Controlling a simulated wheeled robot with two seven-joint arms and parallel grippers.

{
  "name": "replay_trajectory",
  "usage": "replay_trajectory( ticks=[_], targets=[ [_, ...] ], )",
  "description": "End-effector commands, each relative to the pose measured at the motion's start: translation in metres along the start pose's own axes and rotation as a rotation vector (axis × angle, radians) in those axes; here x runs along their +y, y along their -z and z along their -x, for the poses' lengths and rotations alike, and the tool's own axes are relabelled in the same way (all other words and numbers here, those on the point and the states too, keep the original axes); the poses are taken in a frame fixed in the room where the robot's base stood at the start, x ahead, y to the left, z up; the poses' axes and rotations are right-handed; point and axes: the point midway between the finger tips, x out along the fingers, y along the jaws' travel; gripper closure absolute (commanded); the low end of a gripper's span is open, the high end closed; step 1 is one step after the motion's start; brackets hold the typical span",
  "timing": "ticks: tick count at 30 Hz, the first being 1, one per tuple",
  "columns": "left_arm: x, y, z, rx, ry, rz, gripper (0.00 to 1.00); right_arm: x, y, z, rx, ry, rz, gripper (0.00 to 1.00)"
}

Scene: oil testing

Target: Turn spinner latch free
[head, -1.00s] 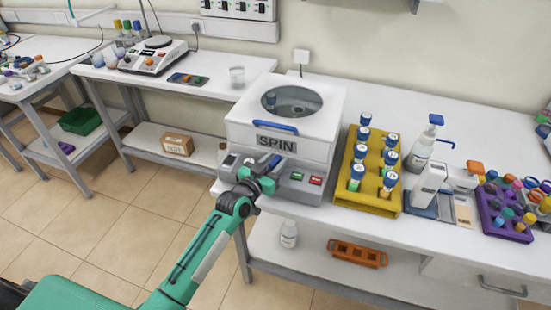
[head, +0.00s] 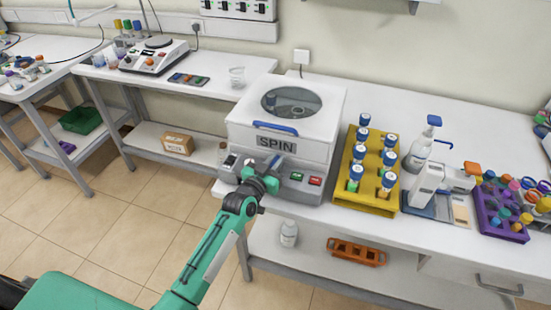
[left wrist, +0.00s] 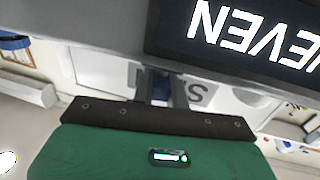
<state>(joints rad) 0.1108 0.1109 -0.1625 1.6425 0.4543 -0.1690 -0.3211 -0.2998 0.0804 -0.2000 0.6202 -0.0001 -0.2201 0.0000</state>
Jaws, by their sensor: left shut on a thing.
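The spinner (head: 236,136) is a white box with a round window in its lid, a blue lid handle (head: 275,128) and a grey SPIN label. My left gripper (head: 268,174) is at its front face, below the label and left of the green and red buttons. It is shut on the spinner latch (head: 278,161), a small blue part that is mostly hidden by the gripper. In the left wrist view, the dark fingers (left wrist: 162,90) have a blue part between them, in front of the inverted SPIN label. My right gripper is not in view.
A yellow rack (head: 367,200) of blue-capped tubes stands close to the right of the spinner. A white bottle (head: 421,153) and a purple rack (head: 498,222) are further right. In the left wrist view, a dark panel (left wrist: 240,62) with inverted white letters fills the upper right.

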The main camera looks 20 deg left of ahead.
Motion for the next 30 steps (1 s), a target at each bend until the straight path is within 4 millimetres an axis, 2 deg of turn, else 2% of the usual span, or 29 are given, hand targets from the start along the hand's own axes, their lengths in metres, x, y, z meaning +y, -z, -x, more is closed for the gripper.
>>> replay_trajectory(
  ticks=[1, 3, 12, 28, 29, 30],
  targets=[
    [0.0, 0.007, -0.001, 0.002, 0.023, 0.006, 1.0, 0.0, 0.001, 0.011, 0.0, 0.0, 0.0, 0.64],
    [0.0, 0.007, -0.001, 0.003, 0.053, 0.006, 1.0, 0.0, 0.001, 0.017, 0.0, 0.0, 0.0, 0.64],
    [-0.001, 0.006, -0.001, 0.004, 0.17, 0.004, 1.0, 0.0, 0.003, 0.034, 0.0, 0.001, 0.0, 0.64],
    [-0.001, 0.003, 0.0, 0.003, 0.208, -0.001, 1.0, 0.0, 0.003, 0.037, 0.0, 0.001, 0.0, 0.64],
    [-0.001, 0.003, 0.0, 0.003, 0.208, -0.001, 0.8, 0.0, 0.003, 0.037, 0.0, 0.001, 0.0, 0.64],
    [0.0, 0.003, 0.0, 0.003, 0.208, -0.001, 0.72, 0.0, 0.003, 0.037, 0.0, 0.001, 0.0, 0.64]
  ],
)
